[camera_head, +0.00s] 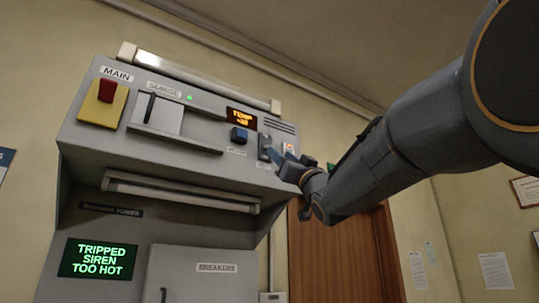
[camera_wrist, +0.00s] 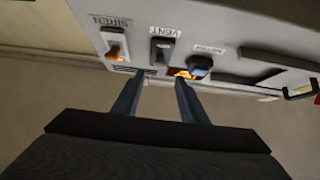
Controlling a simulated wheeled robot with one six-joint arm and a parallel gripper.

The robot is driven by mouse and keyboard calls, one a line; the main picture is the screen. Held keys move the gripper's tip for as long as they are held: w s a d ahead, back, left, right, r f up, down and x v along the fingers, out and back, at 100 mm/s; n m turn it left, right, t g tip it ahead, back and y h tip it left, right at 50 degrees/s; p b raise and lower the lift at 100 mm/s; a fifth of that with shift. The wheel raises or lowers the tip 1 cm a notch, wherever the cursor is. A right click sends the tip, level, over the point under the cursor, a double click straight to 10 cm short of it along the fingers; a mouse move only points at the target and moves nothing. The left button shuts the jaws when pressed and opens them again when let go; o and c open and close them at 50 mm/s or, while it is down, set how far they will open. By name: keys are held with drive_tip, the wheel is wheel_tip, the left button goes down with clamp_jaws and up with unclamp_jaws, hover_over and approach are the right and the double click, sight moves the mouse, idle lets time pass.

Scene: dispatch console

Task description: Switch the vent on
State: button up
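The vent switch (camera_wrist: 161,47) is a dark lever in a grey slot under an upside-down VENT label in the wrist view. It also shows as a dark upright switch (camera_head: 264,147) on the console's right side in the head view. No lit lamp shows on it; I cannot tell its exact setting. My gripper (camera_wrist: 159,78) is open and empty, its two fingers apart, just short of the panel near the vent switch. In the head view my gripper (camera_head: 277,160) is at the panel's right edge, partly hiding the area.
The siren switch (camera_wrist: 115,45), glowing orange, and a blue knob (camera_wrist: 200,65) flank the vent. An orange TEMP display (camera_head: 241,119) is above the knob. A green-text screen (camera_head: 98,259) reads TRIPPED SIREN TOO HOT. A red-and-yellow MAIN switch (camera_head: 103,103) and a rail (camera_head: 180,191) project from the console.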

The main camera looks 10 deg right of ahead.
drive_tip(key=p+x, duration=0.4)
drive_tip(key=x, duration=0.3)
drive_tip(key=shift+w, duration=0.15)
clamp_jaws()
